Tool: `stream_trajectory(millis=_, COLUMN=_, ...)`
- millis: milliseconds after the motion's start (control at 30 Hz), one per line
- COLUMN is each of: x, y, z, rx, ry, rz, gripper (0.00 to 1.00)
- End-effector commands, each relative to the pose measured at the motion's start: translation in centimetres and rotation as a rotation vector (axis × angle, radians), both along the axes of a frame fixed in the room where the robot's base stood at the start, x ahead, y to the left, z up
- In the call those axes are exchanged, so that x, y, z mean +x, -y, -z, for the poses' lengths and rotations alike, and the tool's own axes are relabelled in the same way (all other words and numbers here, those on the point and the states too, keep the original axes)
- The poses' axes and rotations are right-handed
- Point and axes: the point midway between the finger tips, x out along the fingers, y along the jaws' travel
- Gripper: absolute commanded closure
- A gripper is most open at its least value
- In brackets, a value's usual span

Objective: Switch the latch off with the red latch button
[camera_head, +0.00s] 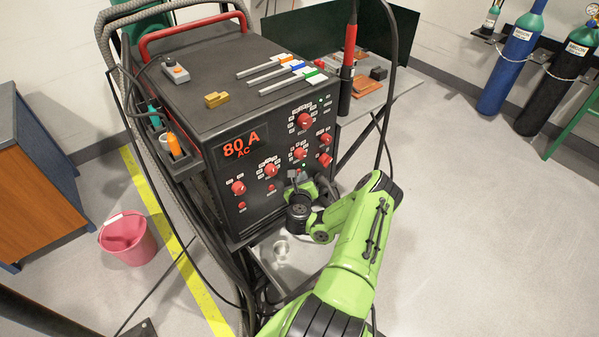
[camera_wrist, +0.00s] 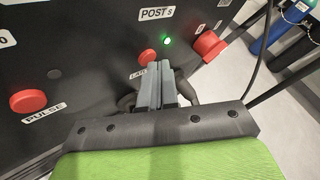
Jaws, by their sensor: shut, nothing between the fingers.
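The red latch button (camera_wrist: 147,57) is a small red round button on the black front panel of the machine (camera_head: 225,190). In the wrist view it shows just beyond my fingertips, with a white label partly hidden by the fingers below it. In the head view I cannot make it out near my gripper (camera_head: 297,178). My gripper also shows in the wrist view (camera_wrist: 159,70), shut and empty, pointing at the panel close to the button. I cannot tell whether the tips touch it. A green lamp (camera_wrist: 167,41) glows just above and right of the button.
A larger red pulse button (camera_wrist: 28,101) sits to the left, and a red knob (camera_wrist: 207,45) close on the right.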

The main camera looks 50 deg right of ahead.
Motion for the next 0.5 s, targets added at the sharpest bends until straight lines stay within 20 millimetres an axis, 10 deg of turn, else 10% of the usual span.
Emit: stream_trajectory(millis=500, x=-0.55, y=-0.22, z=0.26, rx=-0.001, ry=0.001, rz=-0.004, gripper=1.00)
